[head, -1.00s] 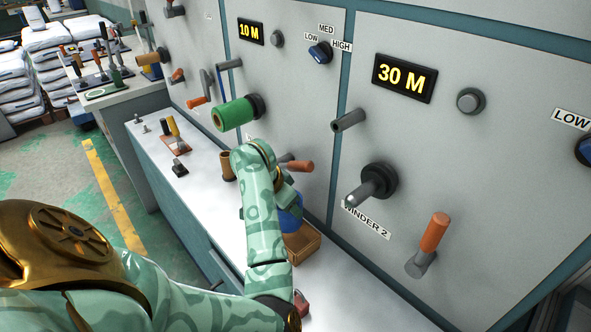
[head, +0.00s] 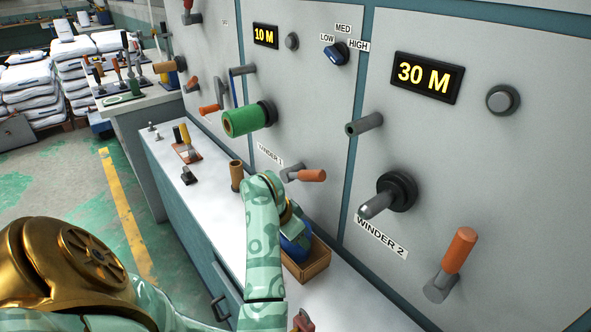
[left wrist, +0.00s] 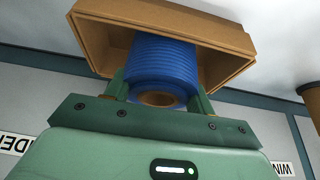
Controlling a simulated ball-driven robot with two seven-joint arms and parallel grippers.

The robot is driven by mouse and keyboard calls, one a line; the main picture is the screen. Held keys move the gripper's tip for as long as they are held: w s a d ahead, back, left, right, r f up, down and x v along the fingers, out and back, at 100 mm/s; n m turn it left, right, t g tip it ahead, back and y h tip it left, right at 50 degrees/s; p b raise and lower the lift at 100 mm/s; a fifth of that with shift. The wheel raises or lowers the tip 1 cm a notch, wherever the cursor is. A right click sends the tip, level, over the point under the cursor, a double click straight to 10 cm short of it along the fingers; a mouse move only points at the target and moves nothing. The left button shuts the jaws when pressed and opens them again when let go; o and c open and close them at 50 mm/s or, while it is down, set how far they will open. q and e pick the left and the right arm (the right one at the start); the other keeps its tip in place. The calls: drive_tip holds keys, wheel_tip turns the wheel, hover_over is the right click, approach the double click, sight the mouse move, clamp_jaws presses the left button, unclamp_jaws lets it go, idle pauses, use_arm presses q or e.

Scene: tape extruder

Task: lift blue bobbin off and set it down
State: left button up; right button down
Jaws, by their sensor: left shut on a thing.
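The blue bobbin (head: 297,243) is partly hidden behind my left arm in the head view. In the left wrist view the blue ribbed bobbin (left wrist: 160,65) sits between the two green fingers of my left gripper (left wrist: 160,92), which is shut on it. Its brown core end faces the camera. The bobbin's far end reaches into the opening of a brown box (head: 314,267). I cannot tell whether it touches the box floor. The Winder 2 spindle (head: 378,204) is bare. My right gripper is not in view.
A green roll (head: 247,120) is on the Winder 1 spindle. An orange-handled lever (head: 308,175) sticks out above the bench. A brown tube (head: 236,175) stands on the bench (head: 210,208), left of the box. A red object (head: 303,321) lies near the front.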

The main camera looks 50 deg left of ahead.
use_arm(q)
drive_tip(key=o, duration=1.5)
drive_tip(key=shift+c, duration=0.2)
drive_tip(key=shift+r, duration=0.1)
drive_tip(key=p+v, duration=0.9)
drive_tip(key=v, duration=0.7)
drive_tip(key=shift+p, duration=0.4)
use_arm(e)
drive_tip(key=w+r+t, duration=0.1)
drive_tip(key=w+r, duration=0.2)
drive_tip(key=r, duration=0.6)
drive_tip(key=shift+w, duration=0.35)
